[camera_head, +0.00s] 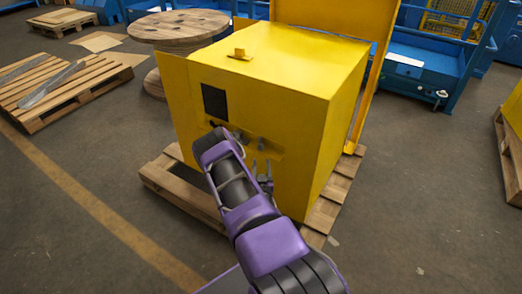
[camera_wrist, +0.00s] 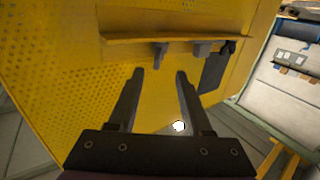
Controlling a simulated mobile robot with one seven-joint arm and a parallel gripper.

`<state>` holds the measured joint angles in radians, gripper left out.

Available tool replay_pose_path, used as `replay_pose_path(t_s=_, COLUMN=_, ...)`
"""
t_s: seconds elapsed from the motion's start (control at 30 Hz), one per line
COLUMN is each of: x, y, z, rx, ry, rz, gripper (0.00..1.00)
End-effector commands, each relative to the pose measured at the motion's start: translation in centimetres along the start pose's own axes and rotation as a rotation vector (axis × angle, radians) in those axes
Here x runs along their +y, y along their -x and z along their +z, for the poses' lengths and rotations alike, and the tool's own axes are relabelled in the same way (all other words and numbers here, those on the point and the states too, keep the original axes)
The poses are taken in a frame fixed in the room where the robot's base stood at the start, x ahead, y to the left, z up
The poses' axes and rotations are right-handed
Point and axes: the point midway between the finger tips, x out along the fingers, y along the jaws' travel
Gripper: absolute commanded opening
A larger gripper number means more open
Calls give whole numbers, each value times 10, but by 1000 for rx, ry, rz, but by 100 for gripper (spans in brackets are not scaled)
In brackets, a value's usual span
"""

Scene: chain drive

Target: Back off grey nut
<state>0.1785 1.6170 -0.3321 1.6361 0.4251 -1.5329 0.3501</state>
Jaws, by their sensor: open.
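Two small grey fittings stick out from the front face of a yellow machine box (camera_head: 300,110). In the head view one grey fitting (camera_head: 261,143) shows just above my gripper (camera_head: 262,172). In the wrist view the left fitting (camera_wrist: 160,55) lies just beyond and between my fingertips (camera_wrist: 160,73), and the other fitting (camera_wrist: 202,48) is to its right. I cannot tell which of them is the grey nut. My gripper is open and empty, its fingers apart, pointing at the face. No contact with either fitting shows.
A yellow ledge (camera_wrist: 180,38) runs along the fittings. A dark knob (camera_wrist: 229,46) and a black panel (camera_wrist: 212,74) sit beside them. The box stands on a wooden pallet (camera_head: 165,183). A yellow door panel (camera_head: 175,105) stands out at the left.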

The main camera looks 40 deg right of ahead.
Motion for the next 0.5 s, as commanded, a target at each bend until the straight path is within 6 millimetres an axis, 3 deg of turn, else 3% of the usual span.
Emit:
replay_pose_path(t_s=0.3, x=0, y=-66, z=1, rx=2, ry=1, rz=-1, gripper=50)
replay_pose_path(t_s=0.5, x=0, y=-89, z=1, rx=1, ry=2, rz=0, gripper=50)
